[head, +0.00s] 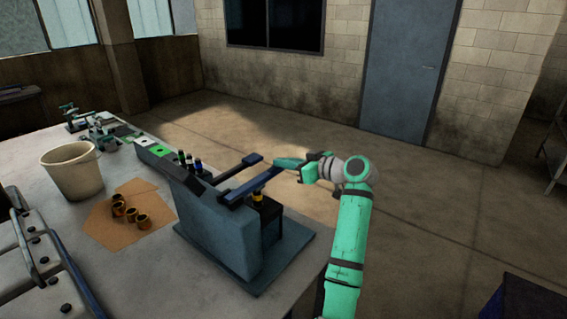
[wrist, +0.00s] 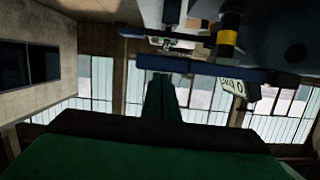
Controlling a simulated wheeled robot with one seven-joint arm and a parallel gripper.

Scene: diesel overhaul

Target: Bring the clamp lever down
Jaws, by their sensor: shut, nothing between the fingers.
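A grey-blue fixture (head: 215,228) stands on the table's right end. Two blue levers stick out from its top toward the right. The nearer lever (head: 247,188) slopes slightly up to its free end, above a dark block with a yellow-banded part (head: 258,197). The farther lever (head: 240,166) ends in a dark pad. I cannot tell for sure which is the clamp lever. My gripper (head: 279,163) is shut and empty, at the nearer lever's free end; contact is unclear. In the wrist view, a blue bar (wrist: 205,69) crosses just beyond my green fingers (wrist: 164,90).
A bucket (head: 73,170) and a brown sheet (head: 118,213) with several brass-coloured rings lie left of the fixture. A row of small blocks and bottles (head: 155,152) stands behind it. Metal cases (head: 35,262) sit at the near left.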

